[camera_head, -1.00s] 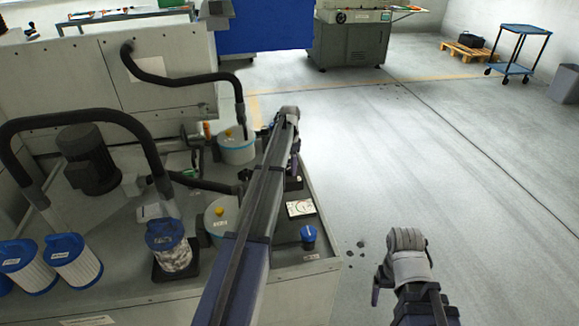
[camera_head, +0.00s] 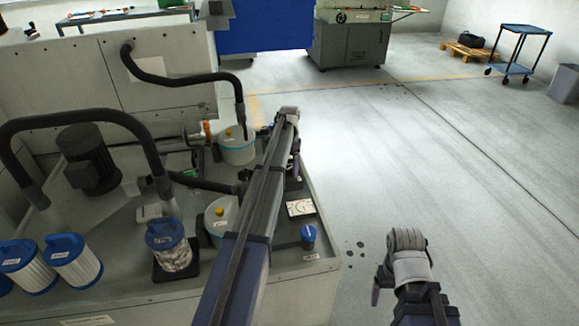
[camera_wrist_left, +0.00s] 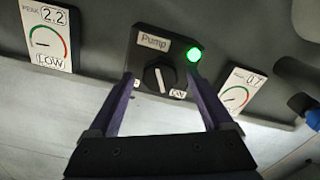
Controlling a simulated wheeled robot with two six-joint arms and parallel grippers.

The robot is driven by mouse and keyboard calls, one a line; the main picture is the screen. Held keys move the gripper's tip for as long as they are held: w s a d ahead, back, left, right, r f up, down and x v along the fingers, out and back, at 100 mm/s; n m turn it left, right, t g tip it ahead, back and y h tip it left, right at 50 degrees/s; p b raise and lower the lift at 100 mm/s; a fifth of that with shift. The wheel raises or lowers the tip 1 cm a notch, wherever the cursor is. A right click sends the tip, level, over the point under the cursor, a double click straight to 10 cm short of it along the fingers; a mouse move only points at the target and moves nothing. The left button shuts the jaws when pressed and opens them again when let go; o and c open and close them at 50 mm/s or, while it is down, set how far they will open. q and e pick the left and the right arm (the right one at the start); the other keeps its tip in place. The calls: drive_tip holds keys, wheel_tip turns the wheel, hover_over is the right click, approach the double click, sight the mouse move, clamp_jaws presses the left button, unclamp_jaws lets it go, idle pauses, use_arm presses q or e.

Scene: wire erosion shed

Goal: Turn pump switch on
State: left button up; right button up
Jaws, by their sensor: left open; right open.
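The pump switch (camera_wrist_left: 146,53) shows in the left wrist view as a black box labelled "Pump", with a round black knob (camera_wrist_left: 160,77) and a lit green lamp (camera_wrist_left: 194,55). The knob's white pointer stands nearly upright in the picture, leaning slightly. An "ON" label sits at its lower right. My left gripper (camera_wrist_left: 161,80) is open, one purple finger on each side of the knob; I cannot tell whether they touch it. In the head view my left arm mostly hides the switch and the left gripper (camera_head: 295,152). My right gripper (camera_head: 378,284) is open and empty over the floor.
Dial gauges (camera_wrist_left: 48,36) (camera_wrist_left: 239,90) flank the switch. A blue knob (camera_head: 308,236) sits near the machine's edge. Lidded tubs (camera_head: 237,147), filter cartridges (camera_head: 73,262), a motor (camera_head: 90,160) and black hoses (camera_head: 85,115) crowd the deck.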

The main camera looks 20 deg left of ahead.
sight(290, 168)
use_arm(q)
drive_tip(key=shift+r, duration=0.1)
wheel_tip(290, 168, up, 8)
drive_tip(key=p, duration=0.8)
drive_tip(key=shift+f, duration=0.3)
wheel_tip(290, 168, down, 8)
drive_tip(key=b, duration=0.8)
drive_tip(key=shift+r, duration=0.15)
drive_tip(key=shift+r, duration=0.15)
